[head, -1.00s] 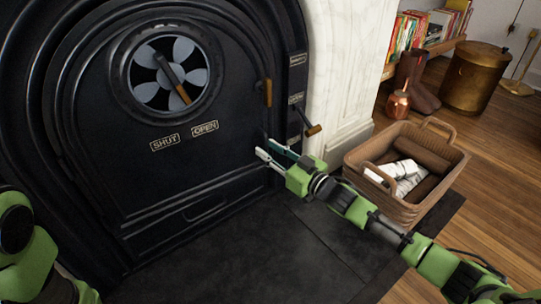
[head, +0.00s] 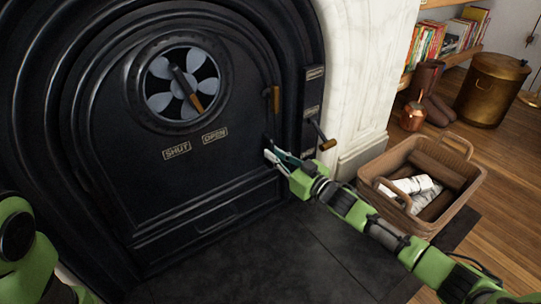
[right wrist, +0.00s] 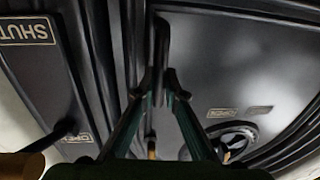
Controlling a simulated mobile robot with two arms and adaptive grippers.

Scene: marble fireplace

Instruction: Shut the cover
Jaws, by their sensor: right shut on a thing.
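The cover (head: 110,160) is a black arched iron plate in the fireplace, with a round vent (head: 180,84) and SHUT and OPEN labels on its face. I cannot tell whether a gap is left at its edge. My right gripper (head: 271,153) is at the cover's lower right edge. In the right wrist view its fingers (right wrist: 160,82) close on a dark upright handle (right wrist: 162,45) on the cover. The fingers hide part of this handle. My left gripper is not in view; only part of my left arm shows at the lower left.
A wooden-tipped latch (head: 275,98) is on the cover's right edge. A wicker log basket (head: 455,205) stands right of my right arm. The dark hearth (head: 270,255) in front is clear.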

